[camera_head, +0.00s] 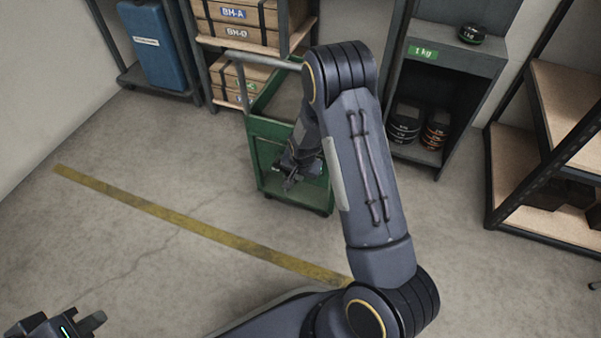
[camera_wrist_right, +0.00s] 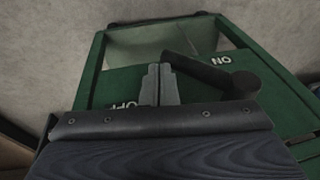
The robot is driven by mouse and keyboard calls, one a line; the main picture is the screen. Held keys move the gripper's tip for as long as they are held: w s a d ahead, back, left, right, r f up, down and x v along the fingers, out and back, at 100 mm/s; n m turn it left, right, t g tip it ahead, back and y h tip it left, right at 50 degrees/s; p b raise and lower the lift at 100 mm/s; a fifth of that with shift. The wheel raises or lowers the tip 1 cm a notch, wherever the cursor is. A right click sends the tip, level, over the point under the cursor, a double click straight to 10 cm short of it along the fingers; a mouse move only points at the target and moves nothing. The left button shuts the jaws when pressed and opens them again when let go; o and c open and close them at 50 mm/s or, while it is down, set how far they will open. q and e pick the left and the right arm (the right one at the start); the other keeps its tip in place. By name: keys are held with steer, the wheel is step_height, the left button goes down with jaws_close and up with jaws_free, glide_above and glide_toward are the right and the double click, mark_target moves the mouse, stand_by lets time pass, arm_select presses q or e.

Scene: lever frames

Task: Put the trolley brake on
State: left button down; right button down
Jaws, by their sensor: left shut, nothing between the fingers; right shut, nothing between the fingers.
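The green trolley (camera_head: 268,130) stands on the floor in the middle of the head view, partly hidden by my right arm. In the right wrist view its green panel (camera_wrist_right: 92,88) carries an upside-down ON label (camera_wrist_right: 221,60) on the right and an OFF label (camera_wrist_right: 124,105) on the left. A dark brake lever (camera_wrist_right: 205,72) slants between them, with a rounded end at the right. My right gripper (camera_wrist_right: 160,70) is shut and empty beside the lever's left end; I cannot tell whether they touch. It also shows in the head view (camera_head: 290,184). My left gripper (camera_head: 98,319) is shut, at the bottom left.
A shelf with wooden crates (camera_head: 240,22) stands behind the trolley, and a blue case (camera_head: 155,45) is at the back left. A grey weight rack (camera_head: 455,62) stands right of it. Floor left of the trolley is clear, with a yellow line (camera_head: 190,218).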

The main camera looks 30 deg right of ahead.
mark_target(294, 179)
steer(key=shift+w+a+f+b, duration=0.15)
steer(key=shift+f+b, duration=0.15)
steer(key=shift+f, duration=0.4)
steer(key=shift+w+a+f+b, duration=0.2)
steer(key=shift+w+f+b, duration=0.1)
steer(key=shift+f+b, duration=0.3)
steer(key=shift+f+t+b, duration=0.2)
steer(key=shift+t+b, duration=0.1)
arm_select(q)
step_height(294, 179, down, 3)
steer(key=shift+r, duration=0.1)
arm_select(e)
steer(key=shift+w+a+t+y, duration=0.2)
steer(key=shift+t+y, duration=0.1)
steer(key=shift+y, duration=0.1)
